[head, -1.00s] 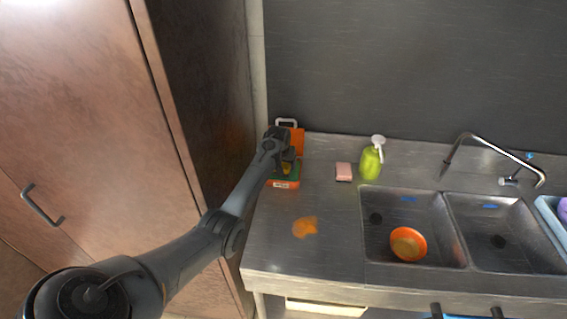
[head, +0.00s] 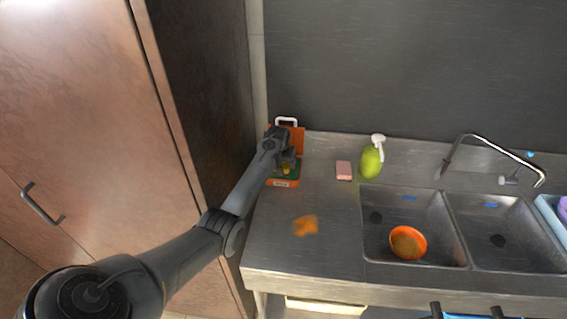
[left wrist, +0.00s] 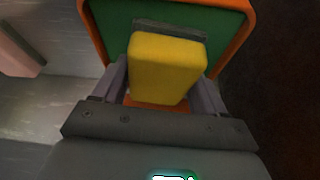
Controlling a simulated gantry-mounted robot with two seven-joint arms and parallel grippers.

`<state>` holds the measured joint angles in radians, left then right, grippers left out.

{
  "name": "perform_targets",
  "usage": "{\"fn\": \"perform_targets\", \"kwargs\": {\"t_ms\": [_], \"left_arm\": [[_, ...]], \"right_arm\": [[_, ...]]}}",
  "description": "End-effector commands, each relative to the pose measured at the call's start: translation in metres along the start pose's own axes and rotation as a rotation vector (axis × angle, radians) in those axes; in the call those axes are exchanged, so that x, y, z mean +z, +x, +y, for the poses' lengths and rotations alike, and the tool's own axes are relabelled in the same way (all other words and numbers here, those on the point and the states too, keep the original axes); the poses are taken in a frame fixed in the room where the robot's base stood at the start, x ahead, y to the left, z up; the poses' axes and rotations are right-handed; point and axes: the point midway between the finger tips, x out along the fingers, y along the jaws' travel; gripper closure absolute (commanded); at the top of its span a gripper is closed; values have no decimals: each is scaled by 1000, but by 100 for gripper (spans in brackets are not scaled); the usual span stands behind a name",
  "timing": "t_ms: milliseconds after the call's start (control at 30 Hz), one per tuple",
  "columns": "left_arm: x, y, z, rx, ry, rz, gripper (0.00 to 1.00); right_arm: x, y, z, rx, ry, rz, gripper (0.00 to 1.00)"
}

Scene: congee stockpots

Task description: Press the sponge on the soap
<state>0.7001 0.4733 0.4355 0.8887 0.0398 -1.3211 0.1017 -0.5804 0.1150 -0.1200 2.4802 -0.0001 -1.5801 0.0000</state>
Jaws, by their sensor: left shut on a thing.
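A yellow sponge (left wrist: 165,68) sits between the fingers of my left gripper (left wrist: 163,88), which is shut on it. A pink bar (head: 344,170), which looks like the soap, lies on the counter to the right of the box, apart from the gripper. My right gripper is not in view.
A green pump bottle (head: 371,163) stands right of the pink bar. An orange stain (head: 305,225) marks the steel counter (head: 280,250). An orange bowl (head: 408,243) sits in the left sink basin. A tall brown cabinet (head: 200,80) stands close on the left.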

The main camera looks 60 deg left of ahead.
Motion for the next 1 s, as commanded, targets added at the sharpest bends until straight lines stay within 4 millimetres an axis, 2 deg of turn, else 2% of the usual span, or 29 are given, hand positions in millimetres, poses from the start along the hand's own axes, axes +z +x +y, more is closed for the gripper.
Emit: {"fn": "perform_targets", "kwargs": {"t_ms": [1000], "left_arm": [[1, 1, 0, 0, 0, -1, 52]], "right_arm": [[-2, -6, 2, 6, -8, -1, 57]]}}
